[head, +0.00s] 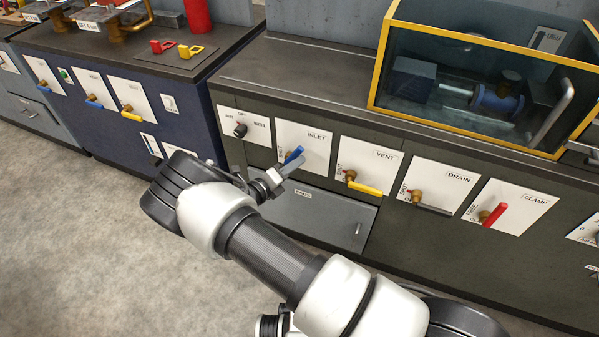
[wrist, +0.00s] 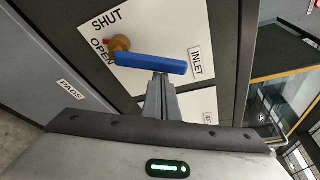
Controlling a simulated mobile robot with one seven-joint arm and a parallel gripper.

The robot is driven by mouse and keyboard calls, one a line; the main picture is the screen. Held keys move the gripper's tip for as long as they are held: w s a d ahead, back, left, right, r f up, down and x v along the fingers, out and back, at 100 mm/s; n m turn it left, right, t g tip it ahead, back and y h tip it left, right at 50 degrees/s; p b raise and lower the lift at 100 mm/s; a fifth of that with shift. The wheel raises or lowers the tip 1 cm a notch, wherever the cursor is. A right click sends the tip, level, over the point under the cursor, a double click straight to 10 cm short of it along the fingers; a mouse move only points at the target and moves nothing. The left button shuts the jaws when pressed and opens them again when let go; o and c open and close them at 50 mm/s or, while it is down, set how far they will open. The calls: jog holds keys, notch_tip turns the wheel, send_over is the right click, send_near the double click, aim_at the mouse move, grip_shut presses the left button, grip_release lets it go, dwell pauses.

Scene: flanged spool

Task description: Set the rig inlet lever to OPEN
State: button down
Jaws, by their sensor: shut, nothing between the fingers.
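The inlet lever is a blue handle (head: 294,155) on a brass hub, on the white INLET plate (head: 315,134); in the head view it points up and to the right. The wrist view shows the blue handle (wrist: 150,63) running right from its brass hub (wrist: 118,43), with SHUT and OPEN printed at the hub end. The handle does not lie over either word. My gripper (head: 296,163) is shut and empty. In the wrist view its fingertips (wrist: 160,78) are at the handle's lower edge; I cannot tell whether they touch.
To the right are the VENT plate with a yellow lever (head: 367,189), the DRAIN lever (head: 433,209) and the red CLAMP lever (head: 495,213). A black knob (head: 240,130) is to the left. A yellow-framed glass case (head: 470,95) stands on the bench top. A grey drawer (head: 335,215) lies below.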

jog(key=a+n+b, duration=0.1)
jog(key=a+r+n+h, duration=0.1)
jog(key=n, duration=0.1)
jog(key=shift+w+b, duration=0.35)
jog(key=shift+b, duration=0.05)
jog(key=shift+w+a+r+b, duration=0.25)
jog(key=shift+a+r+b, duration=0.15)
jog(key=shift+a, duration=0.3)
jog(key=shift+w+a+r+t, duration=0.1)
jog(key=shift+a+r+t, duration=0.1)
jog(key=shift+t, duration=0.1)
jog(key=shift+d, duration=0.1)
